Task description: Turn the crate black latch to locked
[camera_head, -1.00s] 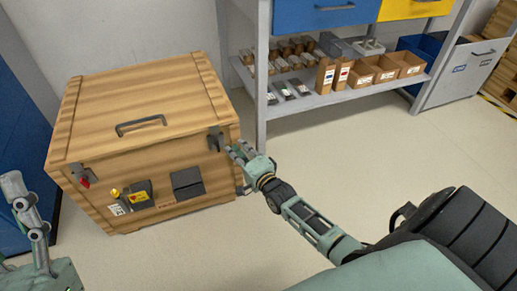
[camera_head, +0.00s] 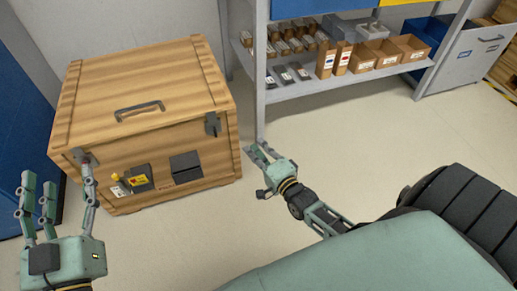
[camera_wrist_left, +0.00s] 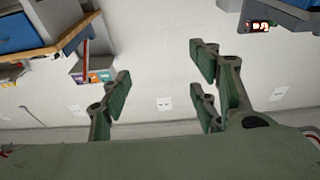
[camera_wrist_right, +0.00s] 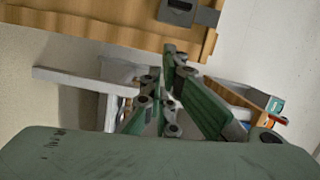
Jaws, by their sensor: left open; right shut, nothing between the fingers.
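A wooden crate (camera_head: 140,75) with a closed lid and a dark handle stands on the floor at left in the head view. A black latch (camera_head: 212,125) hangs at its front right corner, and a dark latch also shows at the top of the right wrist view (camera_wrist_right: 180,12). Another dark latch (camera_head: 78,156) is at the front left, partly covered by a left finger. My left gripper (camera_head: 56,187) is open, fingers up, before the crate's left front; touching cannot be told. My right gripper (camera_head: 262,156) is shut and empty, right of the crate and apart from it.
A metal shelf unit (camera_head: 350,84) with small cardboard boxes (camera_head: 408,47) stands behind, right of the crate. A blue cabinet (camera_head: 25,100) is at the left edge. The floor (camera_head: 370,130) before the shelf is clear.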

